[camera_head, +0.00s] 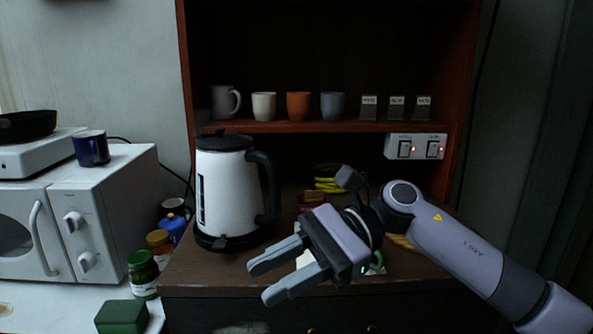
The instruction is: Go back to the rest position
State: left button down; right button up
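My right gripper (268,278) reaches in from the right over the front of the dark wooden cabinet top (200,275). Its two grey fingers point left and stand apart with nothing between them. It is in front of and to the right of the white kettle's base. My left gripper is not in view. The white kettle (222,190) with black lid and handle stands upright on the cabinet top, apart from the gripper. Some items behind my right gripper are partly hidden, among them a white object and something yellow (328,184).
A shelf (290,127) above holds several cups and small labelled boxes. A switch panel (416,147) with red lights is at right. A white microwave (80,215) with a blue mug (92,148) stands at left. Jars (142,272) and a green box (122,317) sit near the cabinet's left edge.

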jog(key=w+d+f+n+t+h, duration=0.2)
jog(key=d+f+n+t, duration=0.4)
jog(key=f+n+t, duration=0.55)
jog(key=w+d+f+n+t+h, duration=0.2)
jog(key=d+f+n+t, duration=0.55)
jog(key=n+t, duration=0.6)
jog(key=s+d+f+m+g+h, duration=0.3)
jog(key=s+f+m, duration=0.3)
jog(key=s+f, duration=0.2)
jog(key=s+d+f+m+g+h, duration=0.4)
jog(key=s+f, duration=0.5)
jog(key=f, duration=0.4)
jog(key=d+m+g, duration=0.1)
jog(key=d+m, duration=0.1)
jog(key=m, duration=0.1)
jog(key=shift+s, duration=0.15)
